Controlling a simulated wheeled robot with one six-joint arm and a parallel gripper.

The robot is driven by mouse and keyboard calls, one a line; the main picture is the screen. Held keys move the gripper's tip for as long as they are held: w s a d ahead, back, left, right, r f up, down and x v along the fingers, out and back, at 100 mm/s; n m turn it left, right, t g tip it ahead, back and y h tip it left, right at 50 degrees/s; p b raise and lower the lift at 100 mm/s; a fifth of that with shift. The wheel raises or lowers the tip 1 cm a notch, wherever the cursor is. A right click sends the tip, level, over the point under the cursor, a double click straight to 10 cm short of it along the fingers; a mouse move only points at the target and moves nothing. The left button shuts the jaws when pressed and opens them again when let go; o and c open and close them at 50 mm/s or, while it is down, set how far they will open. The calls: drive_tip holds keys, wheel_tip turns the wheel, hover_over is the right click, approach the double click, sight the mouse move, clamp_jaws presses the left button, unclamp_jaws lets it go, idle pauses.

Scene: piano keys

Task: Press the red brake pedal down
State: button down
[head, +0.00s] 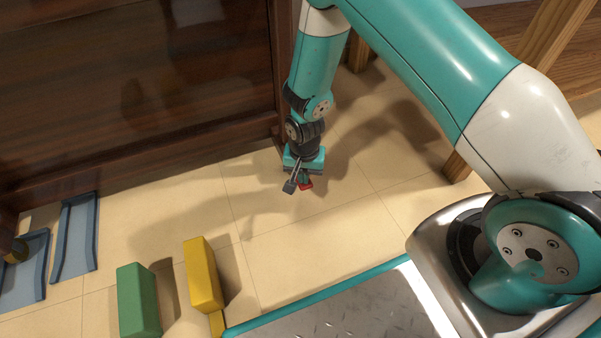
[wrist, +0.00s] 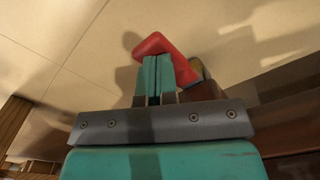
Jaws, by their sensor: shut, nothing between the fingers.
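The red brake pedal (wrist: 160,46) lies just past my fingertips in the wrist view, with a wide pad and an arm running toward the lower right. In the head view only a small red part (head: 307,184) shows beneath my gripper (head: 297,184). My gripper points down with its two teal fingers (wrist: 155,62) shut and empty, and they overlap the pedal's near edge in the wrist view. I cannot tell whether they touch it. The fingers hide part of the pedal.
A brown wooden cabinet (head: 140,70) stands behind and left of the gripper. A yellow block (head: 203,275), a green block (head: 138,300) and blue channel pieces (head: 75,240) lie on the tiled floor at left. A wooden leg (head: 458,168) stands at right. Floor (head: 300,250) in front is clear.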

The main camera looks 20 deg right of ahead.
drive_tip(key=shift+f, duration=0.55)
wheel_tip(320, 180, up, 9)
drive_tip(key=p, duration=0.8)
drive_tip(key=shift+r+p, duration=0.15)
drive_tip(key=shift+p, duration=0.25)
